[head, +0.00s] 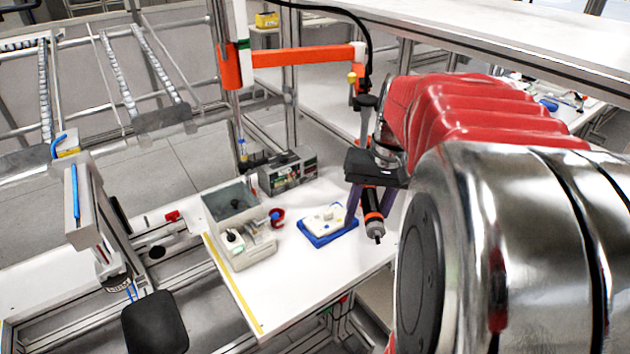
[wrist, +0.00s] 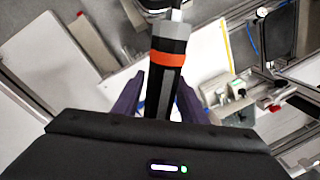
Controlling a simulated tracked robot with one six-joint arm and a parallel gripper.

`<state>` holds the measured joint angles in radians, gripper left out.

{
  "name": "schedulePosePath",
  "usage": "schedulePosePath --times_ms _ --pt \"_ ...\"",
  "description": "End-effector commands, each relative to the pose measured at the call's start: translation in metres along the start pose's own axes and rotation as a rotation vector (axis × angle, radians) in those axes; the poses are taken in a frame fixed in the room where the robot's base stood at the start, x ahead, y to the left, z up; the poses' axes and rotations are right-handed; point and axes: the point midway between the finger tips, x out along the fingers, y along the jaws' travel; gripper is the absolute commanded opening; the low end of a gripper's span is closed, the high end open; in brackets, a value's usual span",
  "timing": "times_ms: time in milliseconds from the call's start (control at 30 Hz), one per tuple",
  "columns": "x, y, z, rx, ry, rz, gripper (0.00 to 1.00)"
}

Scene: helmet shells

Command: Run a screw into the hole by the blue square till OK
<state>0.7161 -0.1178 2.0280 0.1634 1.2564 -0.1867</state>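My gripper (head: 370,207) has purple fingers pointing down, one on each side of a dark electric screwdriver (head: 373,216) with an orange band. The screwdriver lies centred between the fingers in the wrist view (wrist: 166,75), and they look shut on it, though the contact is partly hidden. Its tip points down, above the table's right part. A white shell part (head: 325,217) sits on a blue tray (head: 318,239), left of the screwdriver tip and apart from it. The holes and the blue square are too small to make out.
Left of the tray stand a red cup (head: 277,216) and a light grey machine (head: 252,254). A controller box (head: 288,170) is behind. The white table (head: 285,290) is clear in front.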

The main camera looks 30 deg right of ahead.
Motion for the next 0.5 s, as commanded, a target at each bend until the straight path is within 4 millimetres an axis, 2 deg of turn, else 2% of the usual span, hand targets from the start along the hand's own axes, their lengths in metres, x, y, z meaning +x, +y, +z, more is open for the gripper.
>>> schedulePosePath --times_ms 67,500 --pt "-0.0001 0.0001 0.0000 0.000 0.000 0.000 0.33" --pt "-0.0003 0.0004 0.0000 0.001 0.000 0.000 0.02"
